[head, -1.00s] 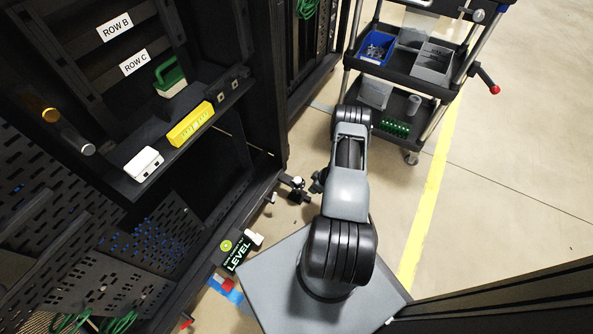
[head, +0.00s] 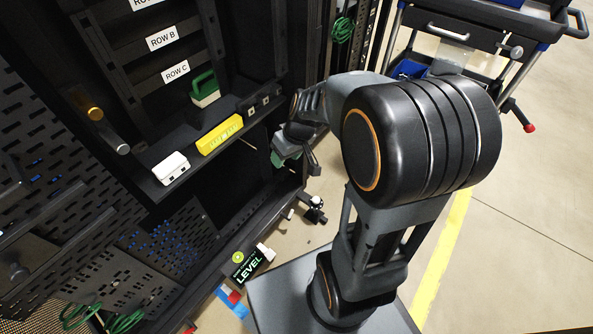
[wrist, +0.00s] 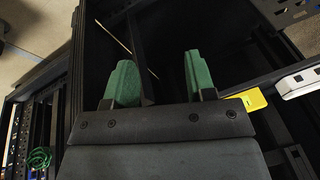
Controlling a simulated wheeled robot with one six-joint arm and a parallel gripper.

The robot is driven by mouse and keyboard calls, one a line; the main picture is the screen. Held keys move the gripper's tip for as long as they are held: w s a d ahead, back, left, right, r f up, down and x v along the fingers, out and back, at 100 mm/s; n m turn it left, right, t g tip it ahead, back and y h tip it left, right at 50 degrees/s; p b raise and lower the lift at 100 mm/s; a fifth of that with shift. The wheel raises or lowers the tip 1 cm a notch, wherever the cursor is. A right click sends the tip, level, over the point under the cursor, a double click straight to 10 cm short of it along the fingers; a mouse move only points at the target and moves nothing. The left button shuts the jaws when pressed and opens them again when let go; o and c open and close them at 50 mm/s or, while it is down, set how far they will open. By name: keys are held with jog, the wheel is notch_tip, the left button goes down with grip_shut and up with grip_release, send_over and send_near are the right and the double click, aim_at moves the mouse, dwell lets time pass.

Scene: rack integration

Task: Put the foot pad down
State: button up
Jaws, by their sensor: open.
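A small dark foot (head: 315,209) with a pale part, which looks like the foot pad, is on the floor beside the rack's lower front edge in the head view. My gripper (head: 294,160) is raised above it in front of the rack, clear of it. In the wrist view my gripper (wrist: 159,64) shows two green fingers spread apart, with no held object between them. The foot pad cannot be made out in the wrist view.
The rack shelf carries a white box (head: 171,168), a yellow level (head: 220,135) and a green-handled item (head: 205,90). A black LEVEL sign (head: 250,266) is low at the rack's front. A cart (head: 470,42) stands at the back right. Floor right of the yellow line is clear.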

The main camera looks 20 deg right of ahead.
jog(key=s+a+r+m+h, duration=0.1)
jog(key=s+r, duration=0.4)
jog(key=s, duration=0.5)
jog(key=shift+a+r+m+h, duration=0.2)
jog(key=shift+m+h, duration=0.7)
jog(key=shift+r+t, duration=0.1)
jog(key=shift+t, duration=0.2)
jog(key=w+p+v, duration=0.2)
jog(key=p+v, duration=0.9)
jog(key=w+r+p+v, duration=0.1)
jog(key=w+p+v, duration=0.2)
jog(key=p+v, duration=0.8)
jog(key=w+r+p+v, duration=0.1)
jog(key=w+p+v, duration=0.2)
jog(key=p+v, duration=0.7)
jog(key=shift+s+a+r+t+p, duration=0.25)
jog(key=shift+r+t+p, duration=0.15)
jog(key=shift+r, duration=0.4)
jog(key=shift+d, duration=0.15)
jog(key=shift+c, duration=0.5)
jog(key=shift+s, duration=0.15)
jog(key=shift+c, duration=0.3)
